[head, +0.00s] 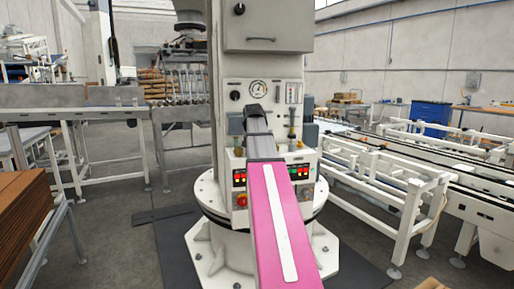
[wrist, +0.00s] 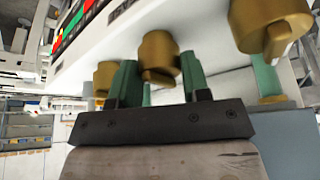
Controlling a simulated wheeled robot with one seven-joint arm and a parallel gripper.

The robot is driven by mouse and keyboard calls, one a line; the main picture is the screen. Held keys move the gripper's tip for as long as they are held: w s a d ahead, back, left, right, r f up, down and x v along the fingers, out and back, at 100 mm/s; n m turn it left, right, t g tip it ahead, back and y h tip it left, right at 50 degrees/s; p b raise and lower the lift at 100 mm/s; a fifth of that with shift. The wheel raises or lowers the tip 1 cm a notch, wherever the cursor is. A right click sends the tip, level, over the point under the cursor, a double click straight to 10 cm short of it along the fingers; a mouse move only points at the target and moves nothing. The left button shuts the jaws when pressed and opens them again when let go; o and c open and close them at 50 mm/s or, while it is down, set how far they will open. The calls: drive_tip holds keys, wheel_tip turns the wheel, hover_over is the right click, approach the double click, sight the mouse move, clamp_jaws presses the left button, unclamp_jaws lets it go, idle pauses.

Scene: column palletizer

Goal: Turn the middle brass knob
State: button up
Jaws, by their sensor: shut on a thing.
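Three brass knobs stand in a row in the wrist view. The middle brass knob (wrist: 158,46) sits between the two green fingers of my gripper (wrist: 159,68), which is shut on it. One brass knob (wrist: 104,76) is to the left, partly behind a finger. Another brass knob (wrist: 268,24) is at the upper right, apart from the fingers. In the head view my gripper (head: 255,112) reaches the white control column (head: 272,70), and my arm hides the middle knob.
The column carries a round gauge (head: 258,88), a sloped panel of red and green lit buttons (head: 299,171) and a red button (head: 241,200). A white conveyor frame (head: 395,195) stands at right. A stack of brown sheets (head: 22,212) is at lower left.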

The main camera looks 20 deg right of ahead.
drive_tip(key=shift+d+m, duration=0.1)
drive_tip(key=shift+m, duration=0.2)
drive_tip(key=o, duration=0.9)
drive_tip(key=shift+r, duration=0.1)
drive_tip(key=v, duration=1)
drive_tip(key=shift+s+a+r, duration=0.1)
drive_tip(key=shift+a+r, duration=0.1)
drive_tip(key=shift+r, duration=0.1)
